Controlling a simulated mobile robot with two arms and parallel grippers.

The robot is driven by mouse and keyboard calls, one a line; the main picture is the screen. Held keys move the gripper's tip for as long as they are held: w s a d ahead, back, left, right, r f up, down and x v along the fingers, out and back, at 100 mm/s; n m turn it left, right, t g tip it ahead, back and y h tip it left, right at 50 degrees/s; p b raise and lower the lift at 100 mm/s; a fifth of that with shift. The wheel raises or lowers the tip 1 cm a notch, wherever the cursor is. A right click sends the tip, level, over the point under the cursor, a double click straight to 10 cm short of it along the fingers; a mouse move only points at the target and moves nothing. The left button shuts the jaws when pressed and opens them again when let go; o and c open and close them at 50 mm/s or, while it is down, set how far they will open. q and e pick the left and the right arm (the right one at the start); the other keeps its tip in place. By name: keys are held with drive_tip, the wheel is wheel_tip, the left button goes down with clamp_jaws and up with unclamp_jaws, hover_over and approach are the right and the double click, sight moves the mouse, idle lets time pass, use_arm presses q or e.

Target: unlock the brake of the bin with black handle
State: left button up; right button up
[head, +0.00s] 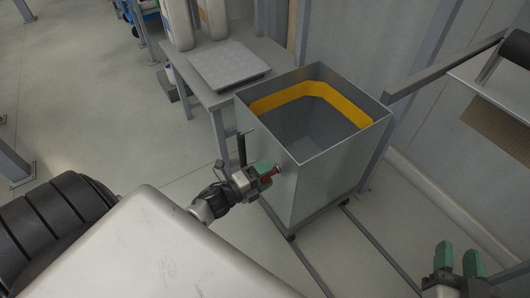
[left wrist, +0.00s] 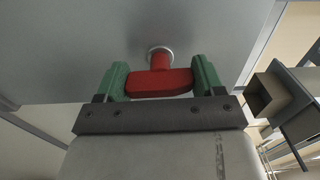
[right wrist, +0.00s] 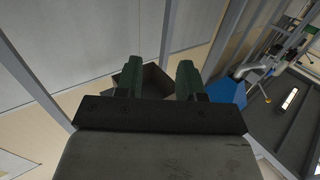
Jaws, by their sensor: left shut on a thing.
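The grey metal bin (head: 325,180) stands on casters, open at the top, with a yellow band (head: 300,90) inside its rim. A dark upright handle (head: 241,148) stands at its left side. A red T-shaped knob (left wrist: 160,82) sticks out of a round metal collar on the bin's wall. My left gripper (head: 268,172) is shut on the red knob, with a green finger on each side of it in the left wrist view (left wrist: 160,84). My right gripper (head: 457,260) is open and empty, low at the right, apart from the bin; it also shows in the right wrist view (right wrist: 159,80).
A grey table (head: 215,92) with a flat metal plate (head: 229,64) and white containers (head: 178,22) stands behind the bin to the left. Floor rails (head: 375,240) run beside the bin. A grey frame (head: 440,72) stands at the right. Open floor lies at the left.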

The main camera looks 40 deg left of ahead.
use_arm(q)
drive_tip(key=o, duration=0.9)
drive_tip(key=shift+o, duration=0.2)
drive_tip(key=shift+s+a, duration=0.15)
drive_tip(key=shift+s, duration=0.15)
drive_tip(key=p+v, duration=0.1)
drive_tip(key=v, duration=0.9)
drive_tip(key=shift+p, duration=0.35)
use_arm(e)
drive_tip(key=f+g, duration=0.1)
drive_tip(key=s+d+f+g, duration=0.1)
drive_tip(key=f+g, duration=0.1)
drive_tip(key=s+f+g+h, duration=0.1)
drive_tip(key=shift+d+f, duration=0.2)
drive_tip(key=shift+f, duration=0.2)
use_arm(q)
drive_tip(key=shift+s, duration=0.1)
